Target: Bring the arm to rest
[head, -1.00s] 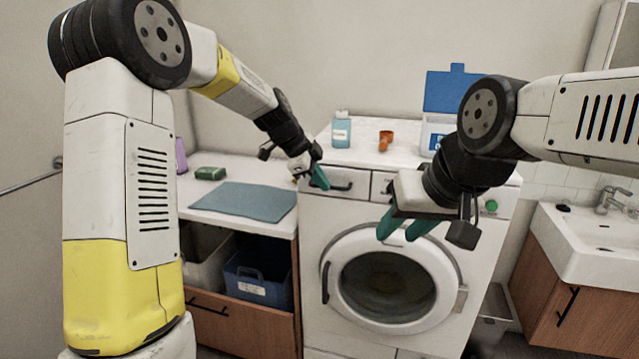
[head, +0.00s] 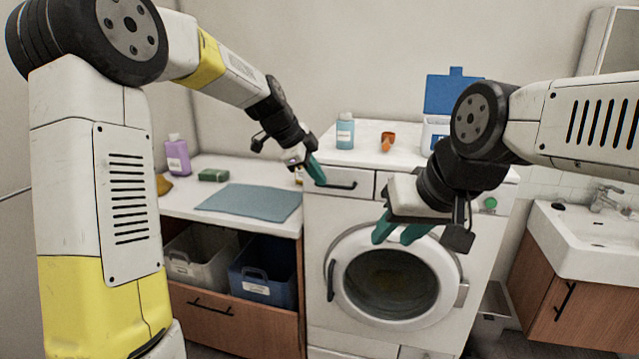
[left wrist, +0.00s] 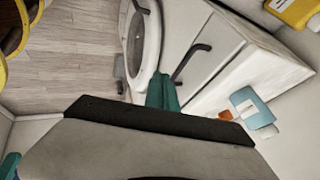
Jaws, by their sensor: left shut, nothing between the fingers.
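My left gripper (head: 315,172) has green fingers and is in front of the washing machine's drawer, near its dark handle (head: 335,184). Its fingers are shut with nothing between them; they also show in the left wrist view (left wrist: 162,95). The drawer front is flush with the machine as far as I can see. My right gripper (head: 400,230) hangs in front of the washing machine (head: 320,255), above its round door (head: 395,285).
A blue bottle (head: 345,132), an orange cup (head: 388,140) and a blue-lidded box (head: 436,130) stand on the machine. A teal mat (head: 248,202), green sponge (head: 213,175) and purple bottle (head: 178,155) are on the left counter. A sink (head: 595,245) is at the right.

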